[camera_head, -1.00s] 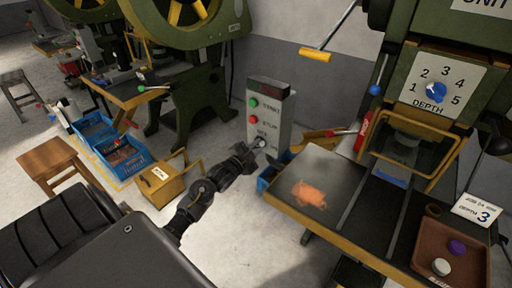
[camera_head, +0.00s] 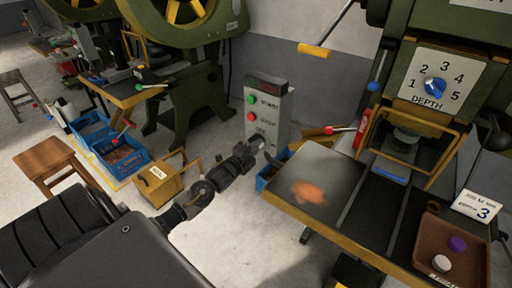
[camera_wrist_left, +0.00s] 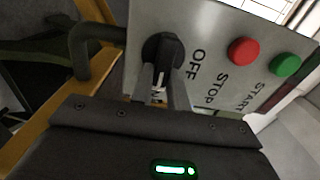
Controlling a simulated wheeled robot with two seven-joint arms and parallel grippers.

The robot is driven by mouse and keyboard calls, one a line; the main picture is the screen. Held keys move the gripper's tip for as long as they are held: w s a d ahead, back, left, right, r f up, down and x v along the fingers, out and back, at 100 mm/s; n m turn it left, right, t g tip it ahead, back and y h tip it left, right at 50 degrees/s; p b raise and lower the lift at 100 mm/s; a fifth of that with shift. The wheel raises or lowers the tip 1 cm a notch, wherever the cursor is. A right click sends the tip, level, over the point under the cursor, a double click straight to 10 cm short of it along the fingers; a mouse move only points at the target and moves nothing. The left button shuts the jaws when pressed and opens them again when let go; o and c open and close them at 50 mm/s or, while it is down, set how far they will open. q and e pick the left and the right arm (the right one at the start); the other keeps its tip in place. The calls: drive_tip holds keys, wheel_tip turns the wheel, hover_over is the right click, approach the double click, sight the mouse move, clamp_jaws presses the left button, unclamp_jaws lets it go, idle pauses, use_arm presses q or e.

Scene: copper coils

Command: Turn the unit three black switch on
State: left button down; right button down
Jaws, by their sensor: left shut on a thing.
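The grey control box (camera_head: 268,105) stands on the left of the press table, with a green START button, a red STOP button and a switch low on its face. In the left wrist view the black rotary switch (camera_wrist_left: 163,50) sits beside the word OFF. Another label shows partly between my fingers. My left gripper (camera_head: 259,143) is at the lower part of the box. In the left wrist view its fingers (camera_wrist_left: 165,88) are shut on the black switch knob. The fingers partly hide the knob, so I cannot tell its exact setting. My right gripper is not in view.
A blue depth dial (camera_head: 435,87) is on the press. A yellow box (camera_head: 158,181) and blue crates (camera_head: 120,152) are on the left.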

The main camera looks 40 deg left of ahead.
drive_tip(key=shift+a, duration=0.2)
use_arm(q)
drive_tip(key=c, duration=1.4)
unclamp_jaws()
drive_tip(key=shift+o, duration=0.2)
drive_tip(key=s, duration=1)
drive_tip(key=shift+s+b, duration=0.4)
drive_tip(key=shift+b, duration=0.05)
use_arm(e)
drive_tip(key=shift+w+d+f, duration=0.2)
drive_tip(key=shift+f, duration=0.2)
use_arm(q)
drive_tip(key=shift+d, duration=0.15)
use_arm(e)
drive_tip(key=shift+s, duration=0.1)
